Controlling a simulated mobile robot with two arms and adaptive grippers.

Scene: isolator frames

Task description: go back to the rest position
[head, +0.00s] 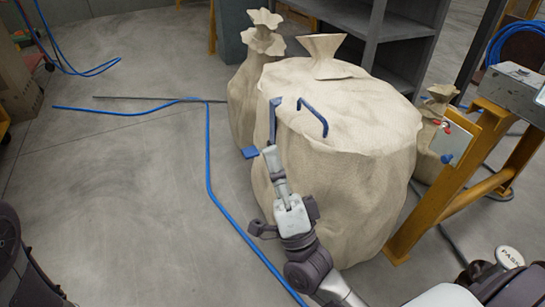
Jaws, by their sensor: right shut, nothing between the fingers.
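My right gripper (271,152) is in the head view, left of centre, at the end of my arm reaching in from the lower right. It points away from me, in front of a large beige sack (350,165). It is shut and empty. Blue angled pieces (314,115) show around its tip against the sack; I cannot tell what they belong to. My left gripper is not in view; only dark parts of my left arm show at the lower left edge.
A yellow frame (451,206) with a grey panel and red and blue knobs stands at right. A smaller tied sack (246,95) and grey shelves (403,52) are behind. A blue hose (208,160) lies on the floor. Open floor (110,200) is at left.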

